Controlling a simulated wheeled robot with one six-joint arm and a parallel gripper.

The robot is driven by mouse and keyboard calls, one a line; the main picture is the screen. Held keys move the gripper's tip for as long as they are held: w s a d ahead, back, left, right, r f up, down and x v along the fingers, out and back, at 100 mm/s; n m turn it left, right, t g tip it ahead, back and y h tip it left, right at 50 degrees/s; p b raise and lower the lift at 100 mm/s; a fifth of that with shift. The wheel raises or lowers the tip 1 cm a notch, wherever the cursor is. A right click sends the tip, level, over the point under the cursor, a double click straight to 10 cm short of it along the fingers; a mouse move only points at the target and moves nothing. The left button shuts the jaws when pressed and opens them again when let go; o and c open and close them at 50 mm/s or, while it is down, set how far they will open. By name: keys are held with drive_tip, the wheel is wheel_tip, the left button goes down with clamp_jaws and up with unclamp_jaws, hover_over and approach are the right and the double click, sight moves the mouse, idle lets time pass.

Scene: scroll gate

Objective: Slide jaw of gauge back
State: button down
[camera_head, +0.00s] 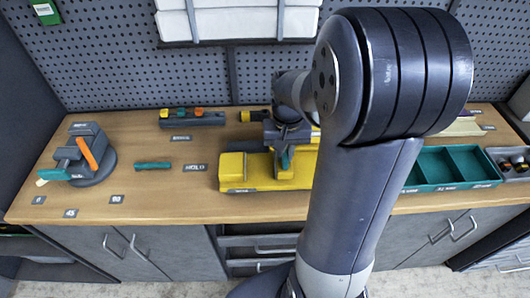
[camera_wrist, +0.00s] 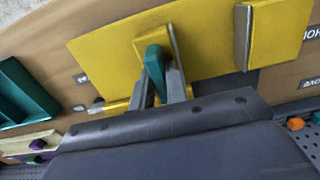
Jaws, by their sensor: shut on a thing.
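The gauge is a long yellow piece (camera_head: 258,184) on the wooden bench, with a raised yellow end block (camera_head: 231,170) at its left. In the wrist view that block (camera_wrist: 278,28) has a grey inner face and stands at the upper right. A yellow jaw with an upright teal handle (camera_wrist: 155,66) sits on the gauge, apart from the block. My gripper (camera_wrist: 160,90) is shut on the teal handle; in the head view my gripper (camera_head: 285,150) is over the middle of the gauge. My arm hides the gauge's right part.
A grey device with an orange lever (camera_head: 87,152) stands at the left, with a loose teal bar (camera_head: 153,166) beside it. A grey box with coloured knobs (camera_head: 192,118) is behind. A teal divided tray (camera_head: 449,166) stands at the right. A pegboard (camera_head: 120,75) closes the back.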

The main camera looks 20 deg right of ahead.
drive_tip(key=shift+s+d, duration=0.2)
drive_tip(key=shift+d, duration=0.4)
drive_tip(key=shift+s+d, duration=0.2)
drive_tip(key=shift+d, duration=0.4)
drive_tip(key=c, duration=1.4)
unclamp_jaws()
drive_tip(key=shift+d, duration=0.15)
drive_tip(key=shift+r, duration=0.1)
wheel_tip(320, 180, up, 11)
drive_tip(key=shift+f, duration=0.3)
